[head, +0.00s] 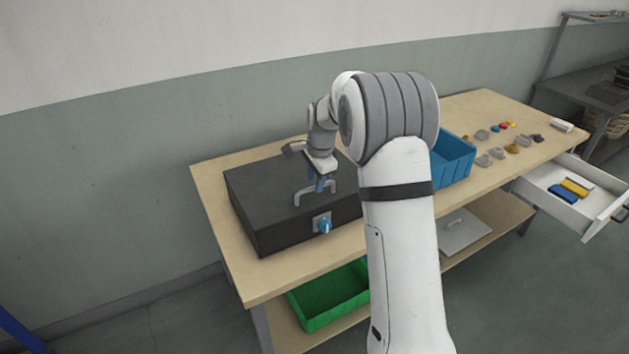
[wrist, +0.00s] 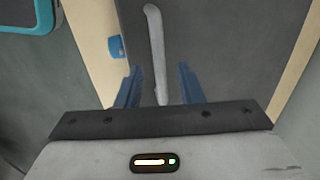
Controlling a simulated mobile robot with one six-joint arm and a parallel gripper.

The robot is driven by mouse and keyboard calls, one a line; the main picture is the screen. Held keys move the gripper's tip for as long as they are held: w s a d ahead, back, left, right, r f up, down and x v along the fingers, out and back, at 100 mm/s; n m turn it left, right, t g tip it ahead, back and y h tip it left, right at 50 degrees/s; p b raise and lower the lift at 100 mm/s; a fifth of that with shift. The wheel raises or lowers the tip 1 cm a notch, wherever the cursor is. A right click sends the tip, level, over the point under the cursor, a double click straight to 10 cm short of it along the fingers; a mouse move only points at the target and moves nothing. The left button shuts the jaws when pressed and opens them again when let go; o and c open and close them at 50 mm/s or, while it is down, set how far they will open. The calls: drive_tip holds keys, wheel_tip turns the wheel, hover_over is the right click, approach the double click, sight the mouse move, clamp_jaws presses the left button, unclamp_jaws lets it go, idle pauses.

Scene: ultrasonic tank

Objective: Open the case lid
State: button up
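The case (head: 275,205) is a dark grey box on the near left of the workbench, and its lid is shut. A light grey bar handle (head: 302,197) stands on the lid; it also shows in the wrist view (wrist: 155,40). A blue knob (head: 324,226) on a pale plate is on the case's front, and it shows in the wrist view (wrist: 117,48). My gripper (head: 320,184) is over the lid at the handle. In the wrist view my gripper (wrist: 158,70) is open, one blue finger on each side of the handle, with gaps visible.
A blue bin (head: 455,160) stands right of the case, partly hidden by my arm. Several small items lie on the bench's right end. An open drawer (head: 565,200) juts out at the right. A green bin (head: 330,296) is on the lower shelf.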

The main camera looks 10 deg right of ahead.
drive_tip(key=shift+w+f, duration=0.1)
drive_tip(key=shift+f, duration=0.6)
clamp_jaws()
